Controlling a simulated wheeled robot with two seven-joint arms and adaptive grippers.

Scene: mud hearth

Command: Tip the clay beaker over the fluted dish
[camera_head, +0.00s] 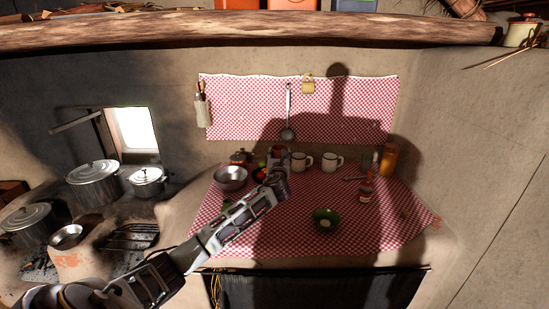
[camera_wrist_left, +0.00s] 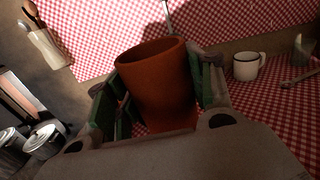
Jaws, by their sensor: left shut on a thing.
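My left gripper (camera_head: 277,174) reaches in over the checked cloth and is shut on the clay beaker (camera_head: 279,151). In the left wrist view the beaker (camera_wrist_left: 160,85) is a plain orange-brown cup between the two green-padded fingers, mouth up and only slightly tilted in the picture. Its inside is dark, so I cannot see what it holds. The fluted dish (camera_head: 326,219) is a small green dish with a pale centre, on the cloth to the right of and nearer than my gripper. The dish is not in the wrist view. My right gripper is not in view.
White mugs (camera_head: 329,162) stand behind, right of the beaker. A metal bowl (camera_head: 231,178) is on the left, with red produce (camera_head: 260,174) beside my gripper. A small jar (camera_head: 366,192) and an amber bottle (camera_head: 388,160) stand right. Cloth around the dish is clear.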

